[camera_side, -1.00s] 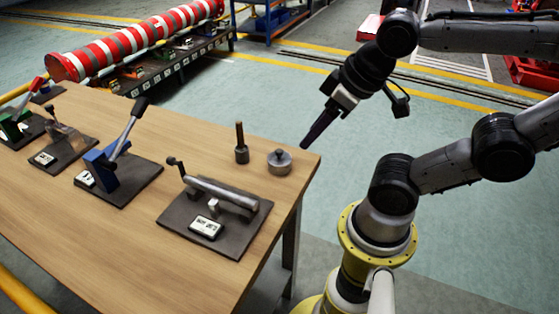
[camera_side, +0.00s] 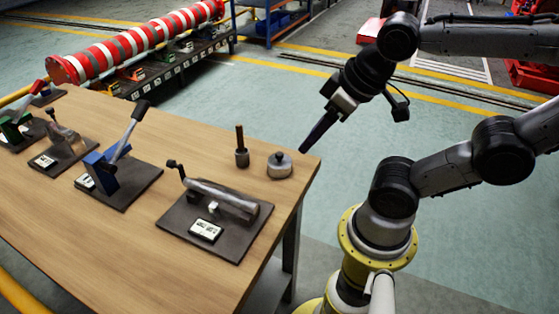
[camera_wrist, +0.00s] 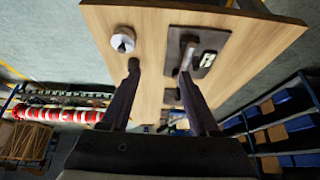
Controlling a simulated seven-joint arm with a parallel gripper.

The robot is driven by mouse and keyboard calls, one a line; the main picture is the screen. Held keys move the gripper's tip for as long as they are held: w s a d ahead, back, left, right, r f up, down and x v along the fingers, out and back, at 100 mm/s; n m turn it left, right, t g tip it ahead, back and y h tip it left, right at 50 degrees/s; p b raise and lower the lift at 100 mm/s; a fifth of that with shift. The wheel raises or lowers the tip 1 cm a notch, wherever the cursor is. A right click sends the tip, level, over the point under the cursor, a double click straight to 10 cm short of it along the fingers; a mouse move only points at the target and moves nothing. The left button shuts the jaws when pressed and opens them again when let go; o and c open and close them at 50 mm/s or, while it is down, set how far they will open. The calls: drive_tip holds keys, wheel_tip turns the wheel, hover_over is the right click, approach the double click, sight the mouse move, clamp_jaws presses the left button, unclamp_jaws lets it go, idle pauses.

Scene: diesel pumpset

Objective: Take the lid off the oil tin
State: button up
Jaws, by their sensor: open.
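The oil tin (camera_side: 279,168) is a small, round grey tin on the table near its far right corner. Its lid (camera_side: 279,158) is on top, with a small dark knob. In the wrist view the tin (camera_wrist: 122,42) is at upper left, beyond the left finger. My gripper (camera_side: 303,150) is above and to the right of the tin in the side view, pointing down and left. It is apart from the tin. In the wrist view the two dark fingers of my gripper (camera_wrist: 160,68) are spread, with nothing between them.
A dark cylinder with an upright rod (camera_side: 241,150) stands just left of the tin. A dark plate with a grey lever (camera_side: 215,217) lies nearer the front. A blue lever stand (camera_side: 105,166) and other plates are further left. The wooden table (camera_side: 130,240) is clear at its front.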

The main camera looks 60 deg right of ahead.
drive_tip(key=m, duration=0.1)
drive_tip(key=m+g, duration=0.6)
drive_tip(key=m, duration=1.3)
hover_over(279, 154)
wheel_tip(279, 154, down, 2)
drive_tip(key=f, duration=0.8)
drive_tip(key=shift+s+f, duration=0.25)
drive_tip(key=shift+s, duration=0.15)
drive_tip(key=shift+w+d+f, duration=0.1)
drive_tip(key=shift+w+f, duration=0.1)
drive_tip(key=shift+f, duration=1.15)
drive_tip(key=shift+w+f, duration=0.2)
drive_tip(key=shift+f, duration=1.15)
clamp_jaws()
